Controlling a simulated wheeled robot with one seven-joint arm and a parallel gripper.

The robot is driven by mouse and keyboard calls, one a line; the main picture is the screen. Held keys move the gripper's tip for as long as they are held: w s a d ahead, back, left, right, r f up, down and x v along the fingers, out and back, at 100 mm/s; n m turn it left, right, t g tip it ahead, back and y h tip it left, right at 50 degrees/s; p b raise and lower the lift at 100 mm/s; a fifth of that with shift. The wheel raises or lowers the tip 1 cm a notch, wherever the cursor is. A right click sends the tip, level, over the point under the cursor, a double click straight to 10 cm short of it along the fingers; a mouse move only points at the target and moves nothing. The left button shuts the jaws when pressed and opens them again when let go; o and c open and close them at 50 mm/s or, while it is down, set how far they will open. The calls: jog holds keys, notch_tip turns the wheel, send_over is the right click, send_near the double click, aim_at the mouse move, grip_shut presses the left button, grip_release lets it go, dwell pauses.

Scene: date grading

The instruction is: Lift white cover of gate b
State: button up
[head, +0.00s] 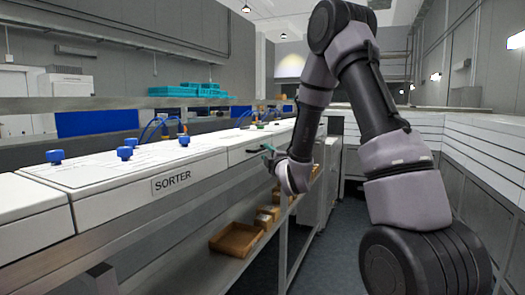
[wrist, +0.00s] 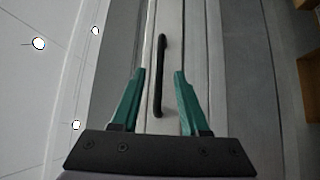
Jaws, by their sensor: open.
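A long white machine marked SORTER runs along the left in the head view. My gripper (head: 268,158) is at its front side, by a white cover section (head: 243,136) beyond the SORTER label. I see no gate b label. In the wrist view, my gripper (wrist: 160,73) is open, its green fingers on either side of a black bar handle (wrist: 160,78) on a pale panel (wrist: 174,40). The handle's lower end lies between the fingers and its upper end reaches past the tips. Gaps show on both sides. The depth between fingers and handle is hard to judge.
Blue knobs (head: 124,153) stand on the nearer white cover (head: 130,168). A lower shelf holds a brown wooden tray (head: 236,240) and smaller boxes. A grey floor aisle (head: 345,240) lies to the right, with white-topped counters (head: 480,135) beyond it.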

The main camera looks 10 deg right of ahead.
aim_at(263, 149)
jog(key=shift+w+a+r, duration=0.1)
jog(key=shift+w, duration=0.7)
jog(key=shift+w+a+r, duration=0.15)
jog(key=shift+w, duration=0.6)
jog(key=shift+w+a+r, duration=0.1)
jog(key=shift+w, duration=0.7)
grip_shut()
